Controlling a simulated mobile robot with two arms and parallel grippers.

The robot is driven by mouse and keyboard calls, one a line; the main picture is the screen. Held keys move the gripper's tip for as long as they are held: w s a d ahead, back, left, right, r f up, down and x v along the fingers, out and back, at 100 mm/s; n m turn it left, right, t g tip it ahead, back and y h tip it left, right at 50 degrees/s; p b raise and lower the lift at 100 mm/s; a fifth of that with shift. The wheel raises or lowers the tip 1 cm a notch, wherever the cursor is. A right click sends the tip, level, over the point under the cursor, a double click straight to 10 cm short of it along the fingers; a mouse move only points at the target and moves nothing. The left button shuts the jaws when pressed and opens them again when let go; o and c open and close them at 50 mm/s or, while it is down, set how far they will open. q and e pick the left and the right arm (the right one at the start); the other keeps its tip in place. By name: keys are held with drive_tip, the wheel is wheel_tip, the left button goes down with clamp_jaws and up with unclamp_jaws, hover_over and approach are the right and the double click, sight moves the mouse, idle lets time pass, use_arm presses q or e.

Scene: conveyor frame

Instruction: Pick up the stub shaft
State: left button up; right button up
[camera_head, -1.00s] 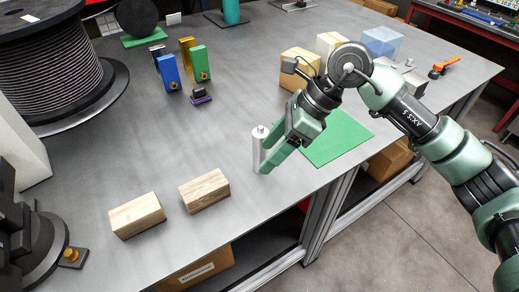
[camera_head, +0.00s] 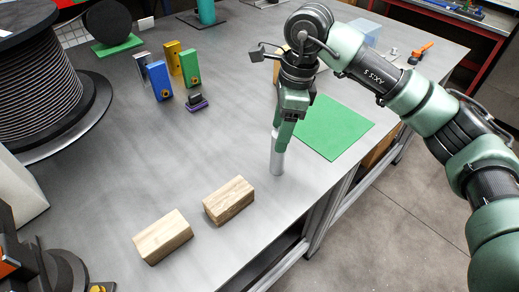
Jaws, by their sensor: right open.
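The stub shaft (camera_head: 277,163) is a pale silver cylinder standing upright on the grey workbench, left of the green mat. My right gripper (camera_head: 280,138) points down at its upper end, with the green fingers at the top of the shaft. The fingers hide the shaft's top, and I cannot tell whether they touch it. The right gripper is open. My left gripper is not in view.
Two wooden blocks (camera_head: 229,200) (camera_head: 162,236) lie in front and to the left on the workbench (camera_head: 120,165). The green mat (camera_head: 328,127) lies to the right. Blue and green blocks (camera_head: 159,80) (camera_head: 189,68) stand behind. A large cable spool (camera_head: 35,80) is at left.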

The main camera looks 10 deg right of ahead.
drive_tip(key=f+p, duration=0.1)
drive_tip(key=f, duration=0.1)
drive_tip(key=f+p, duration=0.1)
drive_tip(key=f, duration=0.3)
drive_tip(key=shift+w+a+f+p, duration=0.15)
drive_tip(key=shift+w+f+p, duration=0.05)
drive_tip(key=shift+w+p, duration=0.2)
drive_tip(key=shift+a+f, duration=0.1)
drive_tip(key=shift+f, duration=0.3)
clamp_jaws()
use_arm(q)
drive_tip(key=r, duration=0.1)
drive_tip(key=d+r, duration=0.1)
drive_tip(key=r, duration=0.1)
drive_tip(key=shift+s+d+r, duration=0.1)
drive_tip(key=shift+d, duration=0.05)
